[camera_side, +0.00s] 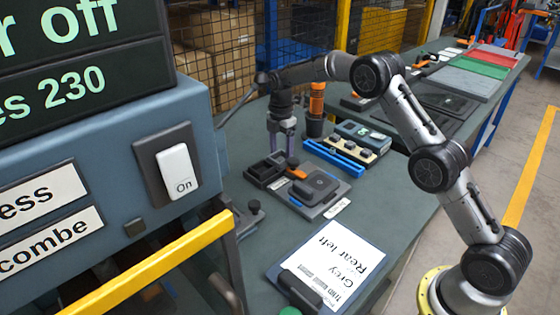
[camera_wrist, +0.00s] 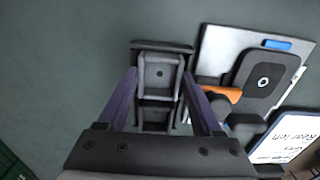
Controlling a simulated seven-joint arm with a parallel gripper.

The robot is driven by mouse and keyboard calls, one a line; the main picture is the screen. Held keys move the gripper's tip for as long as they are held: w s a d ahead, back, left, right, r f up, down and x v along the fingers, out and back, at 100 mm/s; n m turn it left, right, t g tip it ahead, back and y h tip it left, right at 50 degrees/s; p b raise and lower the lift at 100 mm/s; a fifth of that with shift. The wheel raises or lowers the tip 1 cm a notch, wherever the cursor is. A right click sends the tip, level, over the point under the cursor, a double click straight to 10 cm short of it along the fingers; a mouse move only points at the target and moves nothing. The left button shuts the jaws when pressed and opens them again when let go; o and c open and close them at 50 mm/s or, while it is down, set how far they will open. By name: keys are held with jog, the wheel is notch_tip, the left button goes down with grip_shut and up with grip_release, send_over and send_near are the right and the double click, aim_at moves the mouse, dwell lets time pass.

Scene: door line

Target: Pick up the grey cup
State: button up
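A dark grey open-topped piece with two pockets (camera_side: 262,172) sits at the left edge of the work area on the bench. I take it to be the grey cup or its holder; I cannot tell which. In the wrist view this piece (camera_wrist: 161,72) lies between the fingers of my gripper (camera_wrist: 160,82). In the side view my gripper (camera_side: 282,148) points straight down, just above and beside the piece. The two purple fingers are apart, one on each side. I cannot see whether they touch it.
A grey plate (camera_side: 333,208) with a dark rounded unit (camera_side: 317,186) and an orange part (camera_side: 298,174) stands right beside the piece. A "Grey Rear left" card (camera_side: 335,262) lies in front. Behind are a blue rail (camera_side: 335,158), a button box (camera_side: 355,145) and an orange-topped cylinder (camera_side: 316,103).

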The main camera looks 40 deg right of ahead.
jog(key=c, duration=0.6)
jog(key=shift+o, duration=0.2)
jog(key=shift+r, duration=0.15)
jog(key=shift+r, duration=0.55)
jog(key=s+a+r, duration=0.1)
jog(key=s+r, duration=1)
jog(key=s, duration=0.3)
jog(key=shift+a+r, duration=0.3)
jog(key=shift+r, duration=0.05)
